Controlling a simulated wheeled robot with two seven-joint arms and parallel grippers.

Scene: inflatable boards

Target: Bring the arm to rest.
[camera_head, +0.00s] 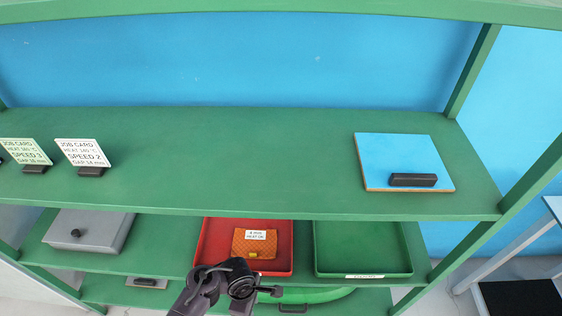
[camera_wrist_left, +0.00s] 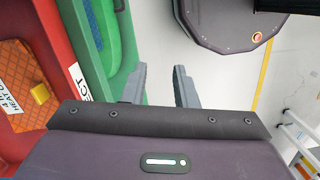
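My left arm comes in at the bottom of the head view, in front of the lower shelves. Its gripper (camera_head: 272,291) is small and partly hidden by the wrist there. In the left wrist view the two fingers of this gripper (camera_wrist_left: 160,84) stand apart with nothing between them. Pale floor shows through the gap. My right arm and gripper are not in view.
Behind the gripper, a red tray (camera_head: 208,250) holds an orange quilted piece (camera_head: 254,244) with a label. A green tray (camera_head: 325,268) stands to its right, a grey box (camera_head: 90,228) to the left. Above, the green shelf (camera_head: 230,165) carries cards (camera_head: 82,153) and a blue board (camera_head: 390,154).

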